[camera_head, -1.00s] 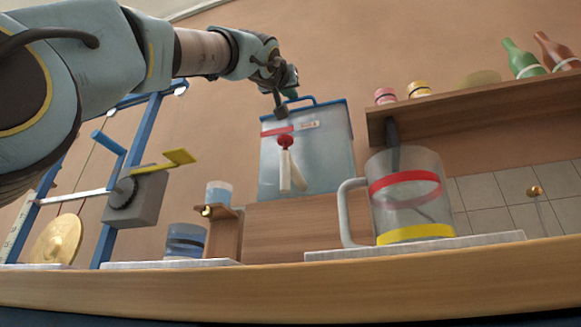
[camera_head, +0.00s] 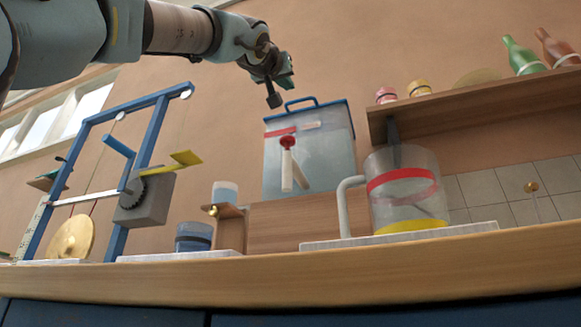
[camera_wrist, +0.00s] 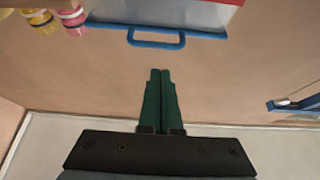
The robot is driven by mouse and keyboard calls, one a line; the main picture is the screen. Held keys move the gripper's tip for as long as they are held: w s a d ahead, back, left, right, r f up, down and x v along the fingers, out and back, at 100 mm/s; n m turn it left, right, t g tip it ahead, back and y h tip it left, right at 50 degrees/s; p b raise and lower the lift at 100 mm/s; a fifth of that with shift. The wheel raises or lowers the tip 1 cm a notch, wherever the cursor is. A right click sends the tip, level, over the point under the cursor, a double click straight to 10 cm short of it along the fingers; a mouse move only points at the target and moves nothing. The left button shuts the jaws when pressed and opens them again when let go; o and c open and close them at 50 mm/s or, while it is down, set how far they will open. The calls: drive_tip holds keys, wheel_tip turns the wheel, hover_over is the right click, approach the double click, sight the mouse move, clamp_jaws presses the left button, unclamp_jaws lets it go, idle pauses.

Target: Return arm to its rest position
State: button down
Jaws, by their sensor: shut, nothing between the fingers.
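My arm reaches in from the upper left in the head view. My gripper (camera_head: 274,97) is in the air above and just left of the blue-handled tank, apart from it. In the wrist view the two green fingers of my gripper (camera_wrist: 160,75) lie side by side, shut, with nothing between them. They point toward the tank's blue handle (camera_wrist: 156,42), with a gap between.
The clear tank (camera_head: 330,165) has a red-topped tap. A clear jug (camera_head: 405,215) with red and yellow bands stands on a white mat. A blue frame (camera_head: 150,130) with a grey box and yellow paddle stands left. A wooden shelf (camera_head: 470,112) holds bottles at the right.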

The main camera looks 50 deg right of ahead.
drive_tip(key=a+f+b, duration=0.2)
drive_tip(key=f, duration=0.1)
drive_tip(key=shift+s+a, duration=0.3)
drive_tip(key=shift+s, duration=0.1)
drive_tip(key=shift+r, duration=0.1)
